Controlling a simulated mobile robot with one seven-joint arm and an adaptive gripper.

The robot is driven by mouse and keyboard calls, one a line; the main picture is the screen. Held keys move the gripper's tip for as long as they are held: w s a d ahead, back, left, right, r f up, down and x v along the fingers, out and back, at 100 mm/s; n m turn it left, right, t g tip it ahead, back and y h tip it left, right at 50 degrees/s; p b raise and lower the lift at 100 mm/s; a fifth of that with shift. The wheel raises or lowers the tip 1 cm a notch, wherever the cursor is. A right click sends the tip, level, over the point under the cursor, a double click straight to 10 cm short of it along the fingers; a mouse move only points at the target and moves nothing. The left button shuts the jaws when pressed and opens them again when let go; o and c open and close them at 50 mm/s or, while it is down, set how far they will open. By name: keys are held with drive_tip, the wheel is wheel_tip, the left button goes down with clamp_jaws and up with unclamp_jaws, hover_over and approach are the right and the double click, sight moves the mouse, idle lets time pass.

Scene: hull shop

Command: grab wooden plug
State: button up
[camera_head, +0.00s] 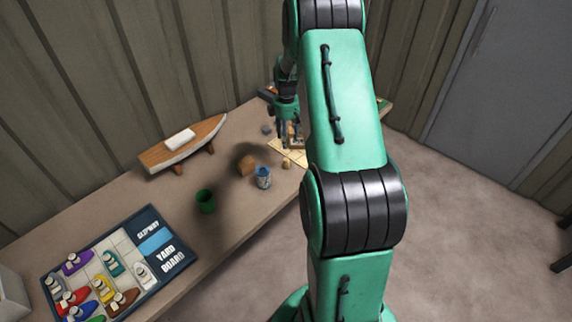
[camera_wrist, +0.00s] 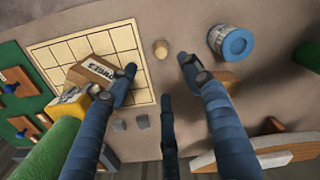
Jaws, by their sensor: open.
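The wooden plug (camera_wrist: 161,49) is a small, pale, round-topped piece. In the wrist view it stands on the tabletop between the blue can and the gridded sheet. In the head view it shows as a small tan piece (camera_head: 287,164) beside the sheet. My gripper (camera_wrist: 158,68) is open and empty above the table, its fingers spread. In the wrist view the plug appears just beyond the gap between the fingertips, not held. In the head view my gripper (camera_head: 288,132) hangs behind the plug; I cannot tell its exact height.
A blue-topped can (camera_wrist: 232,43) stands close right of the plug. A labelled wooden box (camera_wrist: 95,72) lies by my left finger, on the gridded sheet (camera_wrist: 124,38). A green cup (camera_head: 206,201), model boat (camera_head: 185,146) and yard board (camera_head: 165,262) are farther off.

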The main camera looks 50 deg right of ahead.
sight(286, 159)
drive_tip(key=shift+f+b, duration=0.65)
drive_tip(key=shift+f, duration=3.65)
drive_tip(key=shift+a+f+b, duration=0.15)
drive_tip(key=shift+f+b, duration=0.5)
drive_tip(key=shift+f, duration=1.9)
drive_tip(key=c, duration=0.9)
